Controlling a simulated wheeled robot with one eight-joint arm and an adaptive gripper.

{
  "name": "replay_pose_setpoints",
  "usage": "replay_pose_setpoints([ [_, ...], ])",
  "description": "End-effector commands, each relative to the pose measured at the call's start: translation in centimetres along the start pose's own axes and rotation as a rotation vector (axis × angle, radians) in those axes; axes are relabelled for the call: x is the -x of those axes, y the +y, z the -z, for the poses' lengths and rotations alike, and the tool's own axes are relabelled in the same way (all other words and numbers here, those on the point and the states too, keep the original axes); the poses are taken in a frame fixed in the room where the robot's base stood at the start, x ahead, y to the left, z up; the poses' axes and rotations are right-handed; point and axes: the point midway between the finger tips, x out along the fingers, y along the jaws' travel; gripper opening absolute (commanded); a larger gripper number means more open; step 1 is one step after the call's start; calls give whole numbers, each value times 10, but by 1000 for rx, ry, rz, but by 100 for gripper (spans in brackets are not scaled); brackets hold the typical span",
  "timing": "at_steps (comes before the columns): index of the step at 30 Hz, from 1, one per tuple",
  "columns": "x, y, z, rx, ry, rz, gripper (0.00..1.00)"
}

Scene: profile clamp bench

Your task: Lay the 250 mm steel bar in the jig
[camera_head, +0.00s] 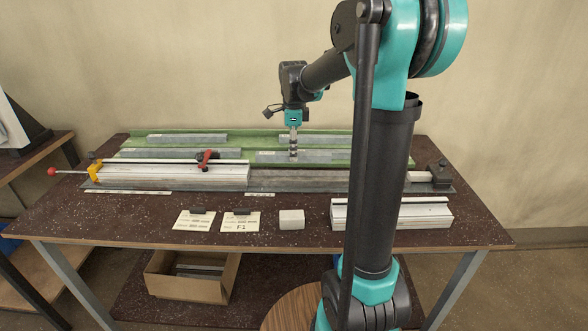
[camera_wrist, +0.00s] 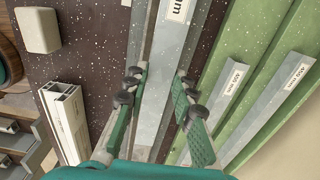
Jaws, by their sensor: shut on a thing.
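In the wrist view my gripper (camera_wrist: 158,88) has one finger on each side of the bar (camera_wrist: 168,55). Its label shows only "mm"; the number is cut off.
Other labelled bars (camera_wrist: 272,103) lie on the green mat (camera_wrist: 235,35). At the front of the table are two cards (camera_head: 240,222), a pale block (camera_head: 291,219) and a slotted profile (camera_head: 425,214), partly behind my arm. A cardboard box (camera_head: 190,288) stands below. The left front tabletop is clear.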

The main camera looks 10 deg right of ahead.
Motion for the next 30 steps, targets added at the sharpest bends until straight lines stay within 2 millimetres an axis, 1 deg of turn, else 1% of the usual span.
replay_pose_setpoints([
  [1,-10,0,0,0,0,0,0],
  [3,-20,0,0,0,0,0,0],
  [10,-39,0,0,0,0,0,0],
  [16,-65,0,0,0,0,0,0],
  [19,-70,0,0,0,0,0,0],
  [26,-70,0,0,0,0,0,0],
  [30,-73,0,0,0,0,0,0],
])
